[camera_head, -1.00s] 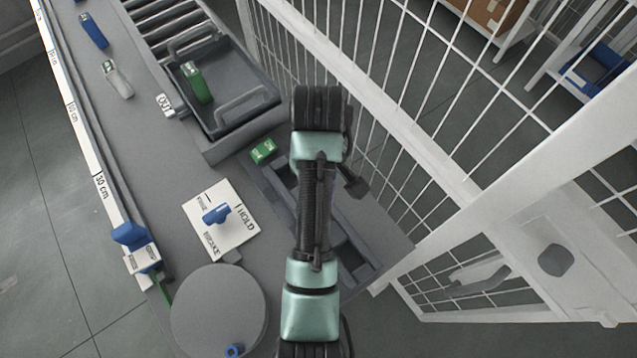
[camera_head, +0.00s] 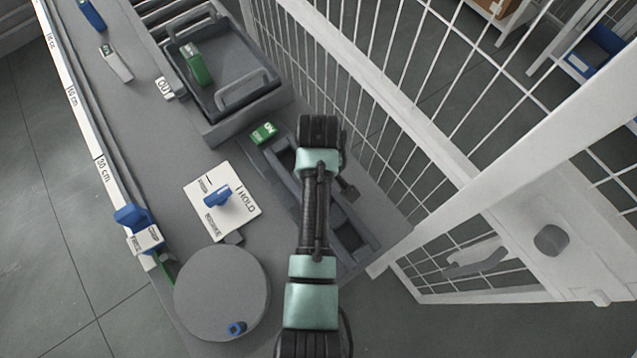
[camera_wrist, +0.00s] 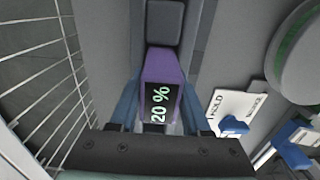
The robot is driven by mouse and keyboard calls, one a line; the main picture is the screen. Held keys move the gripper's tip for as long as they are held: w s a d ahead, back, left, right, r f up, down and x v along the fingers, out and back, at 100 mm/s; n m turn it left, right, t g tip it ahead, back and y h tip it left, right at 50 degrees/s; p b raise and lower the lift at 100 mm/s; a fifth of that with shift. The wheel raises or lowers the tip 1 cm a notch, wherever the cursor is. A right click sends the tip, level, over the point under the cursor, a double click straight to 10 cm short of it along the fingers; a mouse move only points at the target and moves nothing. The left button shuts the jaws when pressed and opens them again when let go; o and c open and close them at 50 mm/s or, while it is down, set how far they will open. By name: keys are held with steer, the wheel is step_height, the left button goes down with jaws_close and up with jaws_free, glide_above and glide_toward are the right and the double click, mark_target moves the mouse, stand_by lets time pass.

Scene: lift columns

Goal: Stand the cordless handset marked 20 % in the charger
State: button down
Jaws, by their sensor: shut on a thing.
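In the wrist view a purple handset (camera_wrist: 163,75) with a dark screen reading "20 %" is between the blue fingers of my gripper (camera_wrist: 160,98), which is shut on it. Behind it runs a blue-grey rail, the charger (camera_wrist: 203,22). Whether the handset's lower end touches the charger or sits in a slot, I cannot tell. In the head view the charger (camera_head: 372,248) is a long grey unit with dark recesses, partly under my arm. My arm hides the purple handset and my fingers there.
A green block with a lit display (camera_head: 263,134) is by the charger's far end. A grey tray (camera_head: 212,125) holds a green handset (camera_head: 197,65). A white plate marked HOLD (camera_head: 240,208) bears a blue lever. A round grey disc (camera_head: 220,290) is in front. A white mesh fence (camera_head: 400,120) stands at right.

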steer(key=shift+f, duration=0.1)
steer(key=shift+f, duration=0.25)
steer(key=shift+c, duration=1.8)
jaws_free()
steer(key=shift+r, duration=0.15)
step_height(320, 180, up, 11)
steer(key=shift+r, duration=0.1)
steer(key=shift+r+p, duration=0.65)
steer(key=shift+p, duration=0.2)
